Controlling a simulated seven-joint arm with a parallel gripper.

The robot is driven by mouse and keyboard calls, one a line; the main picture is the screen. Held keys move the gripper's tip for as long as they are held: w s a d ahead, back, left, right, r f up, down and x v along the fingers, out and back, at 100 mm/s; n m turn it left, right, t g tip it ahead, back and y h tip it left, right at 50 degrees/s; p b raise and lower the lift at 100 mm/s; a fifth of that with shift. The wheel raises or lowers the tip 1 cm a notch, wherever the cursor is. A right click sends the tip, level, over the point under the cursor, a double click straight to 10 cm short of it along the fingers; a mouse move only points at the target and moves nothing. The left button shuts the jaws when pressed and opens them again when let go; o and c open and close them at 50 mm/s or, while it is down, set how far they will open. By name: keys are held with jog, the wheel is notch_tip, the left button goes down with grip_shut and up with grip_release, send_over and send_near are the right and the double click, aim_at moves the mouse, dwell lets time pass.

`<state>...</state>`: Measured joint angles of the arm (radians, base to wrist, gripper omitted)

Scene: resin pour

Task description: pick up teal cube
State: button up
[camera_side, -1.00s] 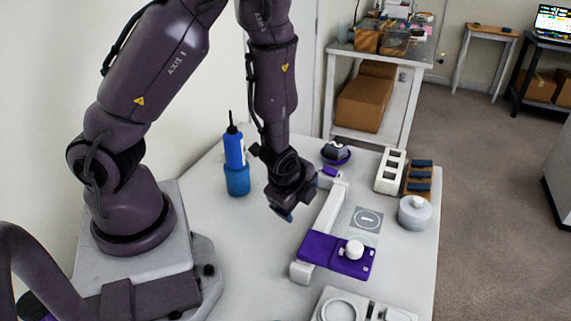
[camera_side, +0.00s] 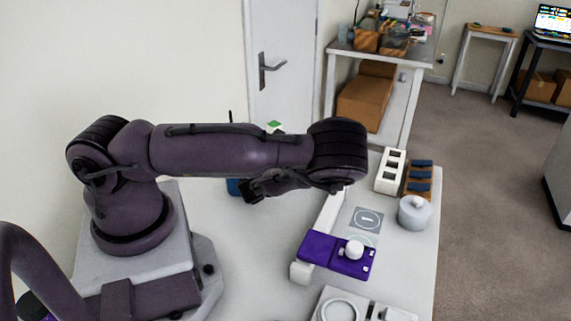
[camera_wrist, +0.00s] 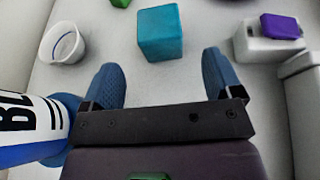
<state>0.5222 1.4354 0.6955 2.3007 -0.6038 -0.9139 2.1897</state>
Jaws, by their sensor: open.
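In the wrist view the teal cube (camera_wrist: 160,32) stands on the white table, just beyond my fingertips and roughly centred between them. My gripper (camera_wrist: 163,75) is open, with a blue finger on each side and nothing between them. The cube is not touched by either finger. In the side view my gripper (camera_side: 252,190) is low behind my forearm, near the blue bottle's base, and the cube is hidden there.
A blue and white bottle (camera_wrist: 35,125) is close on the left of my gripper. A white cup (camera_wrist: 62,43) stands left of the cube. A white fixture with a purple block (camera_wrist: 280,27) is at right. A purple plate (camera_side: 318,248) with a white knob lies on the table.

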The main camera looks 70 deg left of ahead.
jog(key=x, duration=0.7)
jog(key=shift+w+a, duration=0.3)
jog(key=c, duration=1.1)
